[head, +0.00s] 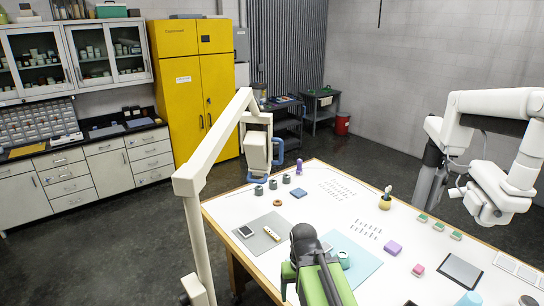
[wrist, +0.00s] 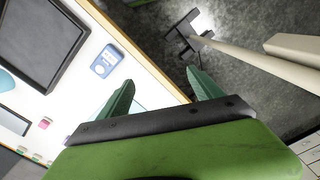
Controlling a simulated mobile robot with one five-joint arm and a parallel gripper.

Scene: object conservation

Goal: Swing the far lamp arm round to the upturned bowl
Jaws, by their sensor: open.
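A cream jointed lamp arm (head: 215,140) rises from a post at the left of the table and reaches back. Its boxy head (head: 257,160) hangs over the table's far left edge, with a blue loop handle (head: 278,152) beside it. A pale bar, probably part of this arm, crosses the wrist view (wrist: 262,62). A rounded teal thing (head: 343,259) on a light blue mat (head: 364,274) may be the upturned bowl; my arm partly hides it. My green gripper (wrist: 161,92) is open and empty, above the table's edge and the floor. No finger touches anything.
A large white jointed arm (head: 490,150) stands at the right. Floor is open left of the table.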

